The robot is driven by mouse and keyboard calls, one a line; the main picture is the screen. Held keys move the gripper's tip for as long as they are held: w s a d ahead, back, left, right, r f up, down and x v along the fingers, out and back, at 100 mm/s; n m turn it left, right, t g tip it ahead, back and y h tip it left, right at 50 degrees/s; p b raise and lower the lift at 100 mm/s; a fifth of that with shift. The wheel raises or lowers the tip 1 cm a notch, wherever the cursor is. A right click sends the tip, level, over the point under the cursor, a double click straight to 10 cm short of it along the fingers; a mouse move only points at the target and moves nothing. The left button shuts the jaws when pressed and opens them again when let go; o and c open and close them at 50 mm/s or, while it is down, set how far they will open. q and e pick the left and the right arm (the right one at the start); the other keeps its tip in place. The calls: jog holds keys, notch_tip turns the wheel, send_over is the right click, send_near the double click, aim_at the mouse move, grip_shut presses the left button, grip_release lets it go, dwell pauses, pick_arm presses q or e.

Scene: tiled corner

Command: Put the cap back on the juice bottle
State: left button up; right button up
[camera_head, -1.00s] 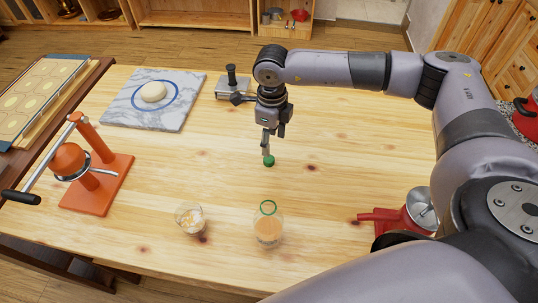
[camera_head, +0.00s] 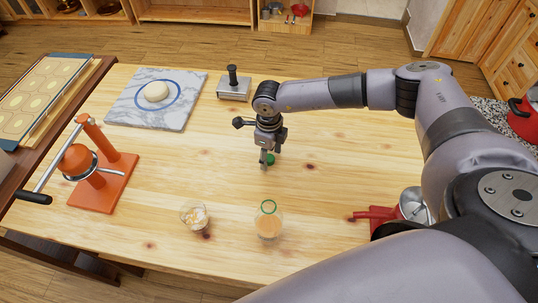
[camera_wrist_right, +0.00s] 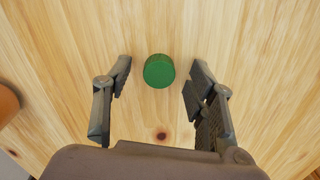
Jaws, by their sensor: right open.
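The green cap (camera_head: 270,160) lies on the wooden table; the right wrist view shows it (camera_wrist_right: 159,71) between and slightly beyond my open fingers, with gaps on both sides. My right gripper (camera_head: 265,164) is pointing down at the cap, low over the table, and holds nothing. The juice bottle (camera_head: 268,224) is clear with orange juice inside and a green ring at its open neck. It stands upright, nearer the front edge than the cap. My left gripper is not in view.
A metal press (camera_head: 233,90) is at the back, a red-handled tool (camera_head: 376,215) at the right. Table around the cap is clear.

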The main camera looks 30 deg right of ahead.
aim_at(269, 157)
jog(key=shift+f, duration=0.15)
jog(key=shift+c, duration=0.5)
jog(key=c, duration=0.7)
jog(key=shift+o, duration=0.2)
pick_arm(q)
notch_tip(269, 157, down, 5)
jog(key=b, duration=0.5)
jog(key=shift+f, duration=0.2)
pick_arm(e)
notch_tip(269, 157, up, 20)
